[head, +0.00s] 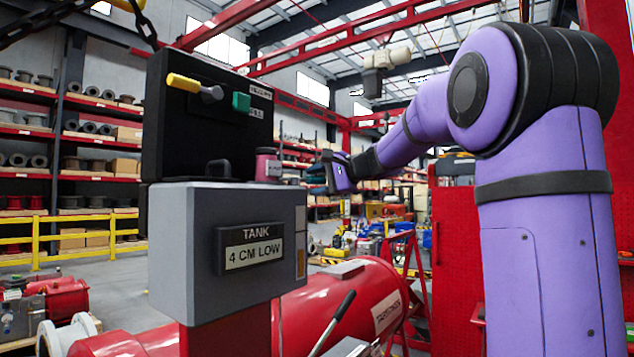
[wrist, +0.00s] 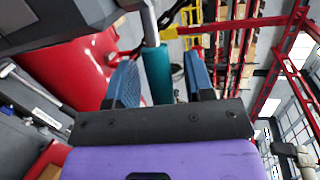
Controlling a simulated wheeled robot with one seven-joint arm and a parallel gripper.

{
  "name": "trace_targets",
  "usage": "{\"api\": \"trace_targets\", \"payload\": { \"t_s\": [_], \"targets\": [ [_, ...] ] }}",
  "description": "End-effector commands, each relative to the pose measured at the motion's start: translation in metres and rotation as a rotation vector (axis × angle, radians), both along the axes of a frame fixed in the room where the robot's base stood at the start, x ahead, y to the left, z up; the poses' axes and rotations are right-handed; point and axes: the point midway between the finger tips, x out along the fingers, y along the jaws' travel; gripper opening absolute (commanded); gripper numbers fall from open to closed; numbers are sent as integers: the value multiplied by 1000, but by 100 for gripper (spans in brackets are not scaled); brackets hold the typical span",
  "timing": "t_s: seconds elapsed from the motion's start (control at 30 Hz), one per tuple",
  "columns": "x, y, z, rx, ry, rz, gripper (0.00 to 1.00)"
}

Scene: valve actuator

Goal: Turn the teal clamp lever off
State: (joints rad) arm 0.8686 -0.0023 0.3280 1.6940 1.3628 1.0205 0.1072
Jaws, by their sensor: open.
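The teal clamp lever (wrist: 158,78) shows in the wrist view as a teal cylindrical grip on a grey stem. It lies between the two blue fingers of my gripper (wrist: 160,60). The fingers are open, with a visible gap on each side of the grip. In the head view, my gripper (head: 322,173) is at the right side of the black box, small and seen from the side. The lever is hard to tell apart from the fingers there.
The black box (head: 190,135) carries a yellow-handled lever (head: 183,83) and a green block (head: 241,102). Below it is a grey housing (head: 180,250) with a "TANK 4 CM LOW" sign (head: 254,247). A red tank (head: 345,295) lies behind. A chain (wrist: 172,15) hangs near the lever.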

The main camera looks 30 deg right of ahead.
Motion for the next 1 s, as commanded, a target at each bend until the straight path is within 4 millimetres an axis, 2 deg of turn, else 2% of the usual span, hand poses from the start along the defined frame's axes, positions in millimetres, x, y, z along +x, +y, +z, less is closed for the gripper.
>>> {"api": "trace_targets", "payload": {
  "t_s": [0.03, 0.07, 0.2, 0.27, 0.67, 1.0],
  "targets": [
    [0, 0, 0, 0, 0, 0, 48],
    [0, 0, 0, 0, 0, 0, 43],
    [0, 0, 0, 0, 0, 0, 11],
    [0, 0, 0, 0, 0, 0, 0],
    [-4, 1, 0, -2, 0, -46, 0],
    [-21, 3, 0, -3, -1, -279, 0]
  ]
}}
